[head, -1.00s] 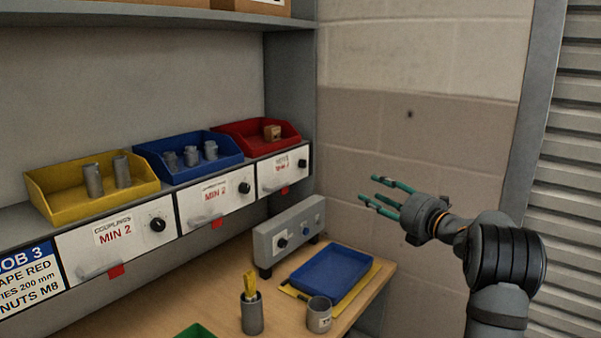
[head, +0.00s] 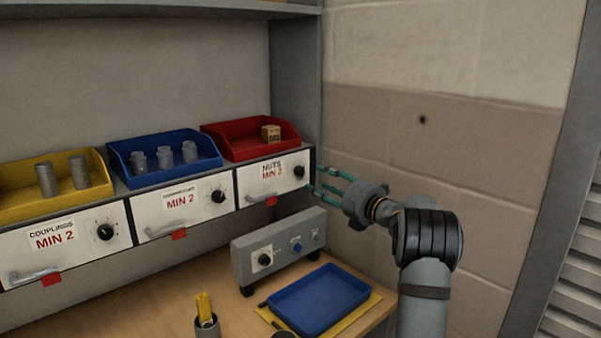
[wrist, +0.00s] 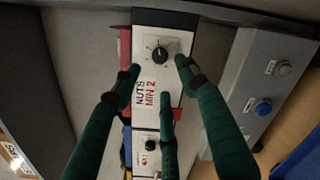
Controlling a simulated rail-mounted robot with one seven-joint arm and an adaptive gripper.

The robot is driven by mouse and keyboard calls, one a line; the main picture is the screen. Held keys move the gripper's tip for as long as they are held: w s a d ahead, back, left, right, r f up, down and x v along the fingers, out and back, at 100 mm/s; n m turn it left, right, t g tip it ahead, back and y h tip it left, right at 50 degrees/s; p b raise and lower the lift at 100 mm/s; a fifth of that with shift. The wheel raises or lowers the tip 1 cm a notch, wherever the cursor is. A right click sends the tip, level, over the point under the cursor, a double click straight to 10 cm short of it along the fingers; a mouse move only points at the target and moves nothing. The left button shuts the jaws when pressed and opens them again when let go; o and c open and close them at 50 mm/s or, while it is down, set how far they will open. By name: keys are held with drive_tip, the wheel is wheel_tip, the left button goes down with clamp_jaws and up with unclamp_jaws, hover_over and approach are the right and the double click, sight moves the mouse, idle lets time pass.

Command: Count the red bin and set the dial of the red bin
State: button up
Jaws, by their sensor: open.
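The red bin (head: 232,144) stands on the shelf at the right end of the row, with one brown block (head: 271,133) visible in it. Below it is a white drawer front (head: 254,183) labelled NUTS MIN 2; it also shows in the wrist view (wrist: 171,91). Its black dial (head: 298,171) is near the right end of that front. In the wrist view the dial (wrist: 160,53) sits between two of my green fingertips. My gripper (head: 314,180) is open and empty, to the right of the drawer front in the head view. I cannot tell whether a finger touches the dial.
A blue bin (head: 120,172) and a yellow bin (head: 20,211) hold grey fittings, with dialled fronts below. A grey control box (head: 243,262) stands on the bench under the shelf. A blue tray (head: 320,300) lies in front of it. The wall (head: 450,200) is close on the right.

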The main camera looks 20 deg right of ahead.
sight(301, 173)
drive_tip(key=p+x, duration=0.2)
drive_tip(key=x, duration=0.6)
drive_tip(key=shift+w+d, duration=0.1)
drive_tip(key=shift+c, duration=0.6)
drive_tip(key=shift+f, duration=0.15)
clamp_jaws()
